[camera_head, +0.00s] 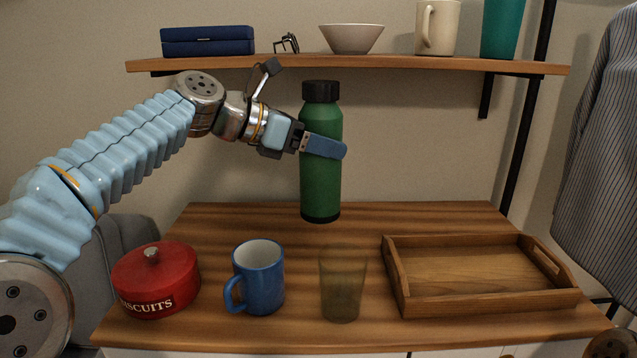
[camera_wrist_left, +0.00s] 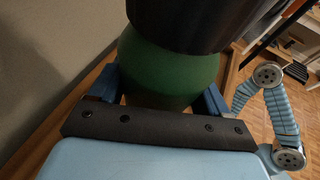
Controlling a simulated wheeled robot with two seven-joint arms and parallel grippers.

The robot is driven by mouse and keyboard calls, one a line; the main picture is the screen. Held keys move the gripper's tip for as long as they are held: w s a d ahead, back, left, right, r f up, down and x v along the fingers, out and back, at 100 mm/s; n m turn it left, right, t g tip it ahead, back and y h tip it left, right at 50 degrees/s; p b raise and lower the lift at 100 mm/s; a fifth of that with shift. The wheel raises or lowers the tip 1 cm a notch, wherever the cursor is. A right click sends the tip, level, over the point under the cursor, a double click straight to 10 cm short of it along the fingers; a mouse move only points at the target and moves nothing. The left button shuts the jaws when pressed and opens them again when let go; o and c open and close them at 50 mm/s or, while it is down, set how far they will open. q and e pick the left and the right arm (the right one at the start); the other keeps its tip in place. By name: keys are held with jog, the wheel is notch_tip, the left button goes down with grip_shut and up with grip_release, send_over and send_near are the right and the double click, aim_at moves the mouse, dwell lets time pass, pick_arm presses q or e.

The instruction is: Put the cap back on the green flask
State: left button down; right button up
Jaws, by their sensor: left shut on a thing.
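The green flask (camera_head: 321,185) is upright at the back of the desk, with a black cap (camera_head: 321,91) seated on its top. My left gripper (camera_head: 328,146) comes in from the left and is shut around the upper part of the flask body, below the cap. In the left wrist view the green flask (camera_wrist_left: 165,75) sits between the blue fingers, with the dark cap (camera_wrist_left: 185,20) above it. I cannot tell whether the flask's base touches the desk. My right gripper does not show.
On the desk (camera_head: 300,235) stand a red biscuit tin (camera_head: 157,285), a blue mug (camera_head: 259,280), a clear amber glass (camera_head: 342,287) and a wooden tray (camera_head: 480,272), which is empty. A shelf (camera_head: 350,64) runs behind, with a bowl (camera_head: 351,38) and a cream mug (camera_head: 441,28).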

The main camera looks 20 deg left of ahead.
pick_arm(q)
jog(key=w+a+f, duration=0.1)
jog(key=w+f, duration=0.2)
jog(key=f, duration=0.1)
jog(key=shift+w+f+b, duration=0.3)
jog(key=shift+f+b, duration=0.05)
jog(key=shift+b, duration=0.1)
jog(key=shift+f, duration=0.1)
jog(key=f, duration=0.2)
jog(key=f+b, duration=0.1)
jog(key=shift+w+a+f, duration=0.15)
jog(key=shift+w+f, duration=0.25)
